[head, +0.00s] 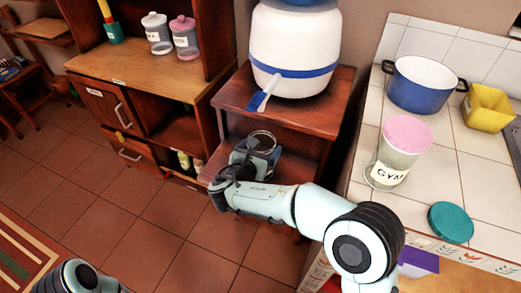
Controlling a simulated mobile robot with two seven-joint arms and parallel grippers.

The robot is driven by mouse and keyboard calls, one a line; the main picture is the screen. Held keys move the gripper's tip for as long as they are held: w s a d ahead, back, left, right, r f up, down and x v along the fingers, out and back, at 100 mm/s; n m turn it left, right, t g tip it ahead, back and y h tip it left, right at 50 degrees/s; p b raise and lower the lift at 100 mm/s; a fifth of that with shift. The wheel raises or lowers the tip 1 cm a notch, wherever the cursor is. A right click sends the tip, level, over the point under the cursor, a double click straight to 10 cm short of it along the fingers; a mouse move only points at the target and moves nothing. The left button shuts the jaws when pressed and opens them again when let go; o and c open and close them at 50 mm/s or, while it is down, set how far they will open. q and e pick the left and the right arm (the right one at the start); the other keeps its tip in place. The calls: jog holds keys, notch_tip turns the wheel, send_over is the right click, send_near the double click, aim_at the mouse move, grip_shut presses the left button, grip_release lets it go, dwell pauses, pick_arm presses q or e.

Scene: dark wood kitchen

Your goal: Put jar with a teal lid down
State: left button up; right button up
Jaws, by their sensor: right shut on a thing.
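My right gripper (256,155) is shut on a clear glass jar (262,139) with a round open-looking rim, largely hidden by the fingers. It is at the lower shelf (289,174) of the dark wood stand; I cannot tell whether the jar touches the shelf. No teal lid shows on this jar. A round teal lid (451,222) lies on the white tiled counter at the right, apart from the gripper. My left gripper is out of view; only part of my left arm shows at the bottom left.
A white barrel with a blue band (293,50) stands on top of the stand. On the counter are a pink-lidded jar (397,158), a blue pot (420,87) and a yellow container (486,108). A wooden cabinet (150,65) stands left. The tiled floor between is clear.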

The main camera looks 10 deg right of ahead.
jog(key=shift+r, duration=0.2)
jog(key=shift+f, duration=0.15)
jog(key=o, duration=1.3)
jog(key=shift+f, duration=0.1)
jog(key=shift+c, duration=0.2)
